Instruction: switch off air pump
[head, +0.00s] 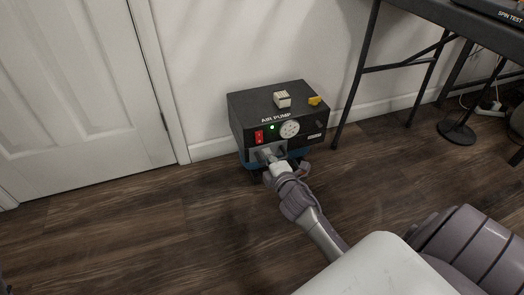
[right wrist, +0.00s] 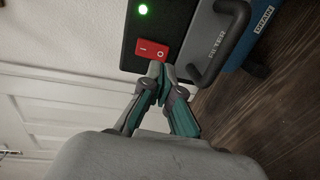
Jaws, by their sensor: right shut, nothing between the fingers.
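The air pump (head: 252,108) is a black box labelled "AIR PUMP" on the floor against the wall. Its red rocker switch (head: 259,137) is on the lower left of the front panel, and a green light (head: 272,127) glows beside it. In the right wrist view the red switch (right wrist: 152,50) shows "I" and "O" marks, and the green light (right wrist: 143,10) is lit. My right gripper (right wrist: 160,70) is shut and empty, its fingertips close to the switch's "O" end; I cannot tell if they touch. In the head view my right gripper (head: 268,154) is in front of the panel. My left gripper is out of view.
A grey handle (right wrist: 226,45) sticks out beside the switch. The pump carries a round gauge (head: 289,129), and a yellow part (head: 315,100) on top. A black table (head: 455,18) stands at right. A white door (head: 75,90) is at left; the wooden floor before it is clear.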

